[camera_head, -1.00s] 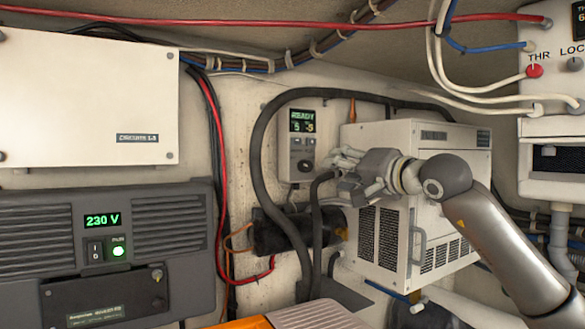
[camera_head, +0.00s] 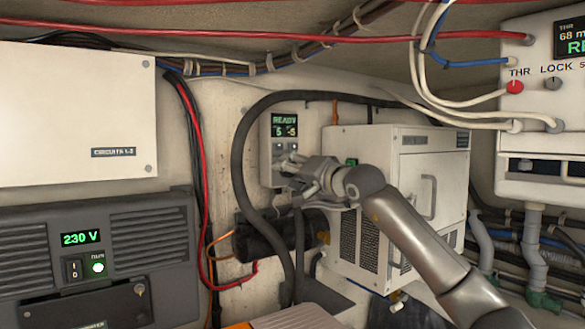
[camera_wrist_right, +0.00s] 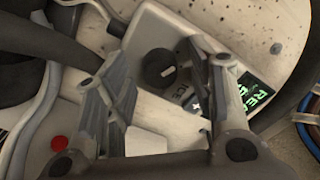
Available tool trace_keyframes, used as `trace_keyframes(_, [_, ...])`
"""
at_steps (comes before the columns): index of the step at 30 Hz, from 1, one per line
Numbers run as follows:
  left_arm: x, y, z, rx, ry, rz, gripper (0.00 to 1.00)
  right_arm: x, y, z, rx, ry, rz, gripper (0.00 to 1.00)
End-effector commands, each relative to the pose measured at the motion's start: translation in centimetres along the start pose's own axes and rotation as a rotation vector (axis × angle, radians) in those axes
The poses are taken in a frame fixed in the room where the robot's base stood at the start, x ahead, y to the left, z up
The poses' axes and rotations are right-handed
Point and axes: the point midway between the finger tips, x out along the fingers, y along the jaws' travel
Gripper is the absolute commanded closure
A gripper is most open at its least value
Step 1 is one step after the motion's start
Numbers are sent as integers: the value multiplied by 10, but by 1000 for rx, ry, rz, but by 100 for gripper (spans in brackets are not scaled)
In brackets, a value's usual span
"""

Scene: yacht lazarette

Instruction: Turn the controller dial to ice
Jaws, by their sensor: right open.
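The controller (camera_head: 266,165) is a pale panel on the back wall with a lit screen (camera_head: 285,126) reading READY. In the right wrist view its black round dial (camera_wrist_right: 159,68) shows a light pointer mark, with partly hidden lettering beside it. My right gripper (camera_head: 291,170) is at the lower part of the controller and hides the dial in the head view. In the right wrist view the gripper (camera_wrist_right: 165,85) is open, its fingers on either side of the dial's line of sight. I cannot tell whether they touch it. My left gripper is not in view.
A white ice-maker-like box (camera_head: 350,200) stands right of the controller, close to my right arm. A thick black hose (camera_head: 238,160) loops left of the controller. A grey 230 V unit (camera_head: 125,245) and a white cabinet (camera_head: 75,120) are at left.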

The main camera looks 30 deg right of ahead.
Motion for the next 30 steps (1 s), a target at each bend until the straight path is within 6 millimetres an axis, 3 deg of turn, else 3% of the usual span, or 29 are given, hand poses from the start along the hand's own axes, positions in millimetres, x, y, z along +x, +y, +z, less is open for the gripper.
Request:
trace_keyframes(7, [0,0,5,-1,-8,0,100,1,1,0,0,0,0,50])
trace_keyframes(18, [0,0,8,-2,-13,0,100,0,1,0,0,0,0,96])
trace_keyframes(30, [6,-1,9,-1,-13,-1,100,0,2,0,84,1,0,96])
